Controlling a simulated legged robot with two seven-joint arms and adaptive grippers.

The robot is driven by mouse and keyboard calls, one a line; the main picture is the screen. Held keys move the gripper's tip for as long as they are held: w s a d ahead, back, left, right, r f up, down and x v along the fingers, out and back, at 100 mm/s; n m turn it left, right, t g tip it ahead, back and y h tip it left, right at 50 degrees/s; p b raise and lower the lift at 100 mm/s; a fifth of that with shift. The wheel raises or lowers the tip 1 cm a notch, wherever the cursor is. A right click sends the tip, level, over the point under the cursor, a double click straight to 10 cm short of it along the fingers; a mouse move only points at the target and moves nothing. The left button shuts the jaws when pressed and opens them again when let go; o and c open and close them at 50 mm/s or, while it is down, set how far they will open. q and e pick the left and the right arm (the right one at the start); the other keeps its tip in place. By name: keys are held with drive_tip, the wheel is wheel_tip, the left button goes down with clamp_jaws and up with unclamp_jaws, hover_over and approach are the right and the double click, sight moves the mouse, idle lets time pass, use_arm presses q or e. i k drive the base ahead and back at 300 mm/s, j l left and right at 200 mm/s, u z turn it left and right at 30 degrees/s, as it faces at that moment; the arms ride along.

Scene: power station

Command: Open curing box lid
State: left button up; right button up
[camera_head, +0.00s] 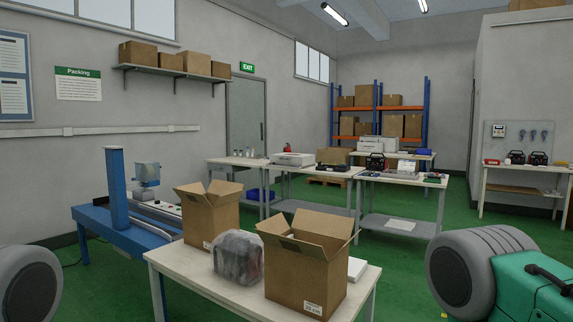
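I cannot tell for certain which thing is the curing box. A low pale box with a flat top (293,159) sits on the left back bench, and its top looks shut. White machines (377,146) stand on the far bench. All of these are well beyond the near table and too small to make out a lid edge or handle. Neither of my grippers is in view.
A near table (210,285) holds two open cartons (305,262) (208,214) and a dark wrapped bundle (238,257). A blue machine (120,215) stands left. Green floor shows between the benches.

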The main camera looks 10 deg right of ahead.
sight(291, 159)
drive_tip(key=i+l+z, duration=0.4)
drive_tip(key=l, duration=0.2)
drive_tip(key=i+l+z, duration=0.35)
drive_tip(key=i+l, duration=0.15)
drive_tip(key=i+l+z, duration=0.55)
drive_tip(key=i+z, duration=0.25)
drive_tip(key=i, duration=0.3)
drive_tip(key=i+u, duration=0.2)
drive_tip(key=i, duration=0.8)
drive_tip(key=i+l+u, duration=0.2)
drive_tip(key=i, duration=0.75)
drive_tip(key=i+j+u, duration=0.25)
drive_tip(key=i+u, duration=0.6)
drive_tip(key=i, duration=0.25)
drive_tip(key=i+l+u, duration=0.1)
drive_tip(key=i+u, duration=0.35)
drive_tip(key=i+l+u, duration=0.4)
drive_tip(key=i, duration=0.2)
drive_tip(key=i+j+u, duration=0.35)
drive_tip(key=i, duration=0.3)
drive_tip(key=i+u, duration=0.35)
drive_tip(key=i, duration=0.35)
drive_tip(key=i+u, duration=0.35)
drive_tip(key=i, duration=0.35)
drive_tip(key=k+l, duration=0.05)
